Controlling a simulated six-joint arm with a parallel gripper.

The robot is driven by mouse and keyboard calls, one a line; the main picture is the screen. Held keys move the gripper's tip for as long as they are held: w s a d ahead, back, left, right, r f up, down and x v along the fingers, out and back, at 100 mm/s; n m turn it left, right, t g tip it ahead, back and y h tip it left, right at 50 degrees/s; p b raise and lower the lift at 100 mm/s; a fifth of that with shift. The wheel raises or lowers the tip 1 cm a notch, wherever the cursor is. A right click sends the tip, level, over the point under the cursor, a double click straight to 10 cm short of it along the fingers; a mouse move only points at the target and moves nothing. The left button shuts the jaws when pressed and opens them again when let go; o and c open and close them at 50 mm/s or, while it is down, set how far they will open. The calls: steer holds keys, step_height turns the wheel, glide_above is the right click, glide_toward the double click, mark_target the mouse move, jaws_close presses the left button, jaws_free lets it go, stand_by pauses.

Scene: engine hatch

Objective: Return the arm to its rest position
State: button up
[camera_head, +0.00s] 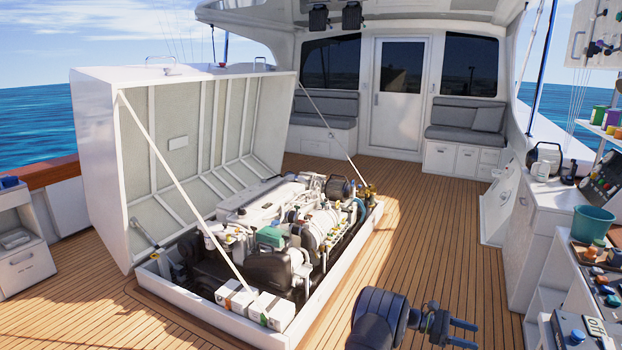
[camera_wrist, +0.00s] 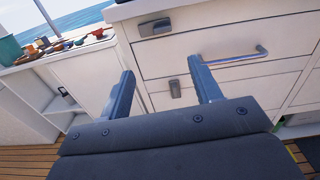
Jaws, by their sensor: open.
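My gripper (camera_head: 462,333) shows at the bottom of the head view, right of the engine hatch and above the deck. Its two dark fingers point right, apart, with nothing between them. In the wrist view my gripper (camera_wrist: 163,92) is open and empty. Beyond its fingers is a white drawer front (camera_wrist: 205,65) with a metal bar handle (camera_wrist: 234,58) and grey latches. I cannot tell the exact gap between fingers and drawers. The dark arm link behind the gripper is mine.
The engine (camera_head: 275,225) sits in the open hatch, its white lid (camera_head: 120,170) raised and propped by struts. A cluttered counter with a teal bucket (camera_head: 592,224) lines the right side. Wooden deck (camera_head: 440,215) between hatch and counter is clear. Seats (camera_head: 466,125) and a door (camera_head: 398,95) stand behind.

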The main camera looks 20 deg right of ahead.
steer(key=s+d+m+t, duration=0.4)
steer(key=s+d+m, duration=0.1)
steer(key=s+d, duration=0.6)
steer(key=shift+s+d+r+t+y, duration=0.25)
steer(key=shift+s+r+t+y, duration=0.2)
steer(key=shift+s, duration=0.65)
steer(key=o, duration=0.9)
steer(key=shift+d+r, duration=0.1)
steer(key=shift+r, duration=0.15)
steer(key=w+a+n+g+y, duration=0.1)
steer(key=a+n, duration=0.1)
steer(key=a, duration=1)
steer(key=w+a+n+g+y, duration=0.1)
steer(key=w+a+n+y, duration=0.1)
steer(key=a, duration=1.1)
steer(key=shift+h, duration=0.25)
steer(key=x, duration=1)
steer(key=shift+s+f, duration=0.1)
steer(key=shift+f, duration=0.35)
steer(key=shift+a, duration=0.1)
steer(key=v, duration=1)
